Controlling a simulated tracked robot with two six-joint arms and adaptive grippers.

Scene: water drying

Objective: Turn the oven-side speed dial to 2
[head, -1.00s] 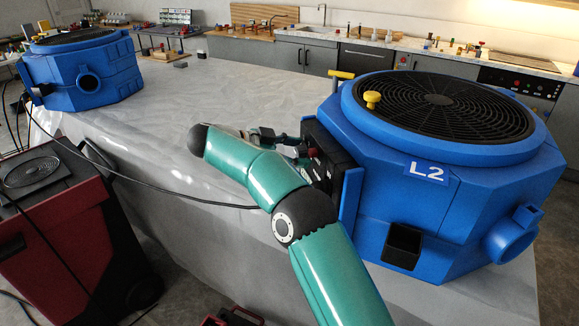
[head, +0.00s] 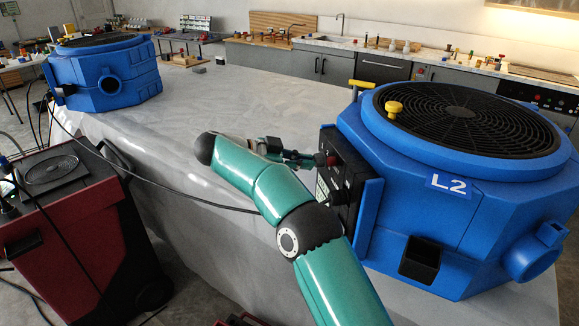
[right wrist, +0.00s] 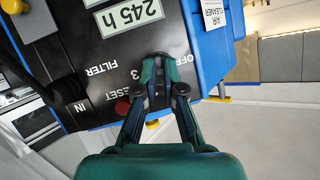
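The nearer blue air cleaner (head: 480,215), marked L2, stands on the table at the right, on the side towards the oven. Its black control panel (head: 352,180) faces left; in the right wrist view the panel (right wrist: 100,60) shows OFF, 3, FILTER, RESET and 245 h. My right gripper (head: 322,160) is at this panel. In the right wrist view the right gripper's fingertips (right wrist: 160,65) are close together beside OFF and 3, with a narrow dark part between them that looks like the speed dial. The fingers hide most of the dial, so its setting cannot be read. My left gripper is out of view.
A red button (right wrist: 122,108) sits close beside the fingers. A second blue air cleaner (head: 105,75) stands at the table's far left. A red and black machine (head: 70,225) is on the floor. The oven (head: 535,95) is at the back right. The grey table (head: 240,110) is mostly bare.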

